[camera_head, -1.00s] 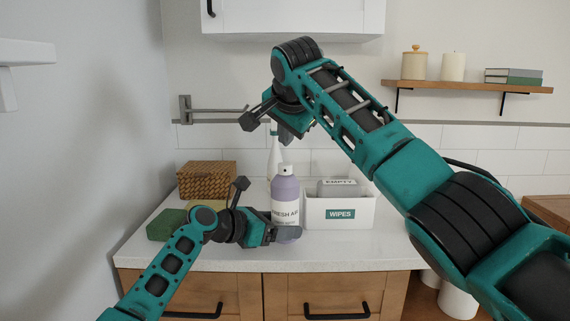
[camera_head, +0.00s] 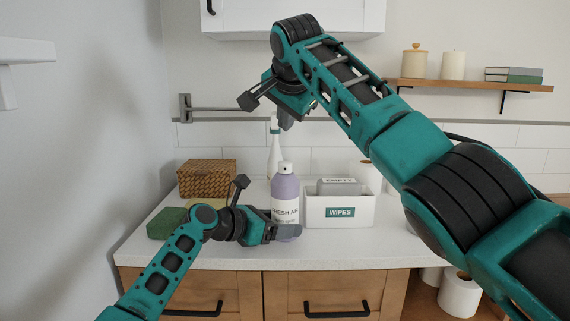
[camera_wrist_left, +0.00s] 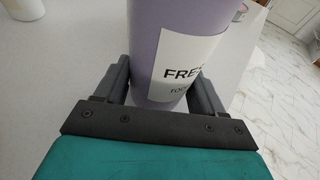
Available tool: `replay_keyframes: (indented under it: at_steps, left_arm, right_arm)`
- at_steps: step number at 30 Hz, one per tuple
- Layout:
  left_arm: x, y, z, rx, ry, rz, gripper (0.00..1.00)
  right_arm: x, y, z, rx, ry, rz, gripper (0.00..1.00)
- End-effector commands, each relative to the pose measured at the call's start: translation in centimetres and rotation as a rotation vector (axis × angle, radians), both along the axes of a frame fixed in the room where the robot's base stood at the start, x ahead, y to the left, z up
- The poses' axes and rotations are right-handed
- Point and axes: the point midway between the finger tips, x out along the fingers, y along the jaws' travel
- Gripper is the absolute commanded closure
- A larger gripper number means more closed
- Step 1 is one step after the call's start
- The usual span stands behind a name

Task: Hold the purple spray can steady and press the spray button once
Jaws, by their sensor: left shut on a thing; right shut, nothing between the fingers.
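The purple spray can (camera_head: 284,187) stands upright on the white counter, its label reading "FRESH AIR" and its pale spray button (camera_head: 285,168) on top. My left gripper (camera_head: 287,231) is shut on the can low on its body. In the left wrist view the can (camera_wrist_left: 172,50) sits between the two dark fingers (camera_wrist_left: 165,92), label towards the right. My right gripper (camera_head: 287,123) is shut and empty, pointing down in the air above the button, with a clear gap between them.
A white wipes box (camera_head: 340,205) stands just right of the can. A white bottle (camera_head: 274,155) stands behind it. A woven basket (camera_head: 207,179) and a green block (camera_head: 166,223) are at the left. The counter front (camera_head: 340,249) is clear.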

Motion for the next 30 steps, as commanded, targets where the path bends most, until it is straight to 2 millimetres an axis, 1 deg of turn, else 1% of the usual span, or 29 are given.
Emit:
replay_keyframes:
  at_steps: [1, 9, 10, 20, 26, 30]
  left_arm:
    - [0.0, 0.0, -0.1, 0.001, 0.001, 0.0, 0.28]
    - [0.0, 0.0, 0.0, 0.001, 0.001, 0.0, 0.02]
    - [0.0, 0.0, 0.0, 0.0, 0.0, 0.0, 0.01]
    - [-0.2, 0.3, 0.1, -0.001, -0.001, 0.001, 0.01]
    - [-1.2, 2.0, 0.6, -0.001, -0.002, 0.002, 0.01]
    - [-2.4, 3.8, 1.3, 0.001, -0.001, 0.002, 0.01]
  right_arm:
    - [0.0, 0.0, 0.0, 0.0, 0.0, 0.0, 1.0]
    - [0.0, 0.0, 0.0, 0.0, 0.0, 0.0, 1.0]
    - [0.0, 0.0, 0.0, 0.0, 0.0, 0.0, 1.0]
    - [0.0, 0.0, 0.0, 0.0, 0.0, 0.0, 1.0]
    - [0.0, 0.0, 0.0, 0.0, 0.0, 0.0, 1.0]
    - [0.0, 0.0, 0.0, 0.0, 0.0, 0.0, 1.0]
